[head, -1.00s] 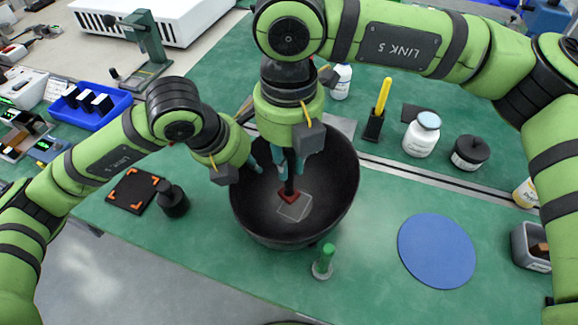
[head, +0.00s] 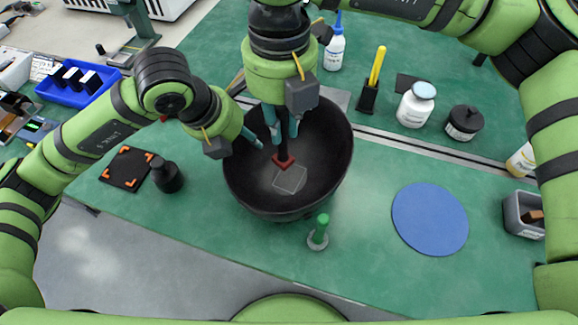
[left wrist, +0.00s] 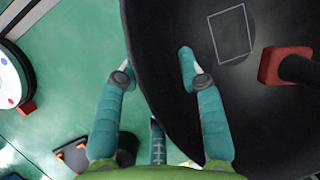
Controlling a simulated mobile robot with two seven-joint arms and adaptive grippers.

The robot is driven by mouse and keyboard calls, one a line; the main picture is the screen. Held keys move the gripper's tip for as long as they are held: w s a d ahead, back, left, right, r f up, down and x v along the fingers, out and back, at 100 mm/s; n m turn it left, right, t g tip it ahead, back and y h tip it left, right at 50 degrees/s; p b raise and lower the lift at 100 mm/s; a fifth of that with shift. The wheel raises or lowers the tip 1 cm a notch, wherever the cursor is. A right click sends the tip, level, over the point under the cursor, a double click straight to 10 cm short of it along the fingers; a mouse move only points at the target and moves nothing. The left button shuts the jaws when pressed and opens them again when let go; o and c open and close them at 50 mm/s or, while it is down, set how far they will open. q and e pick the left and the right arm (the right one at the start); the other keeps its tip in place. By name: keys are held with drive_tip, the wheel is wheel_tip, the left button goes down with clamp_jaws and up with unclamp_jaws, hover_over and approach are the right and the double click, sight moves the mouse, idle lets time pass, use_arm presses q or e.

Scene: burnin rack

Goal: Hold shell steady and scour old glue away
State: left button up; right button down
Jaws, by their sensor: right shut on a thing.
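The shell is a large dark bowl (head: 315,190) standing on the green bench. A pale square outline (head: 290,180) lies on its inner floor, also seen in the left wrist view (left wrist: 231,36). My left gripper (head: 254,146) is at the shell's left rim. In the left wrist view my left gripper (left wrist: 154,68) has its fingers apart, one outside the wall and one inside; contact is unclear. My right gripper (head: 283,136), above the shell's inside, is shut on a dark-handled tool whose red pad (head: 284,161) is at the outline's upper edge. It also shows in the left wrist view (left wrist: 287,65).
A green-topped post (head: 319,232) stands just in front of the shell. A blue disc (head: 430,218) lies right. A yellow-handled tool in a holder (head: 370,92), a white jar (head: 416,105) and a black jar (head: 464,123) stand behind. A black bottle (head: 167,176) is left.

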use_arm(q)
drive_tip(key=shift+r, duration=0.1)
drive_tip(key=v, duration=1.2)
